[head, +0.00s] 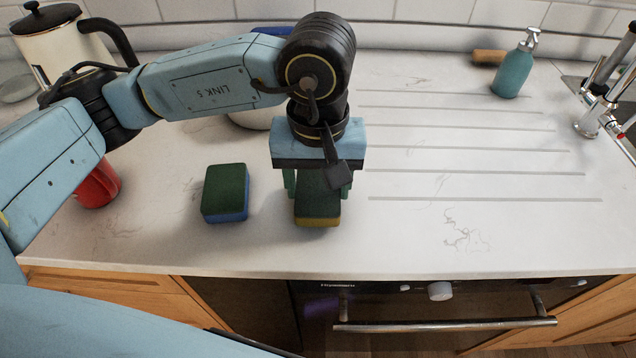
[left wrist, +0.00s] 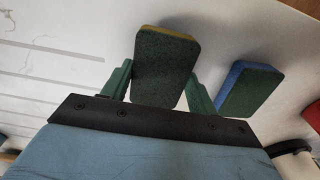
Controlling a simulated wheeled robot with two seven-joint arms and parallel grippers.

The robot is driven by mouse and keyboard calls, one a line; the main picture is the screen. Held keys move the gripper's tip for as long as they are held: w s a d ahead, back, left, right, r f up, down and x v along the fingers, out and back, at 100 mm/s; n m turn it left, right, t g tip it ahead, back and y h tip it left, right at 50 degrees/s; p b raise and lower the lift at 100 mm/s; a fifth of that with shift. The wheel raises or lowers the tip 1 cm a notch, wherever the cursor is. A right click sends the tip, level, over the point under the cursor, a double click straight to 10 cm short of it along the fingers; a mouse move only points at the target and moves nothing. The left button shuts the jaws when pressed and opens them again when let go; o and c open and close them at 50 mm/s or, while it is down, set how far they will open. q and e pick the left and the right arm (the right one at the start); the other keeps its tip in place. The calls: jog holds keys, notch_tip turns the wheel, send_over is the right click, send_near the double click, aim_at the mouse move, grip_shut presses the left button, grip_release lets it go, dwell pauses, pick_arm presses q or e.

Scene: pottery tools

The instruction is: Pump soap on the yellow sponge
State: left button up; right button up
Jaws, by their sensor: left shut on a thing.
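The yellow sponge (head: 318,213) has a dark green scouring top and a yellow lower layer. My left gripper (head: 318,190) points down over it and is shut on it, one finger on each side. In the left wrist view the sponge (left wrist: 165,65) sits between the green fingers of my left gripper (left wrist: 160,92). I cannot tell whether it touches the counter. The teal soap pump bottle (head: 513,70) stands upright at the back right, apart from the gripper. My right gripper is in neither view.
A blue sponge (head: 226,193) with a green top lies just left of the gripper. A red mug (head: 98,186) and a kettle (head: 62,45) stand at the left. A tap (head: 592,115) is at the far right. The grooved counter (head: 470,185) right of the gripper is clear.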

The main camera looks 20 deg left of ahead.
aim_at(318, 189)
pick_arm(q)
jog(key=shift+r+p, duration=0.9)
jog(key=shift+r, duration=1.85)
jog(key=shift+s+f, duration=0.1)
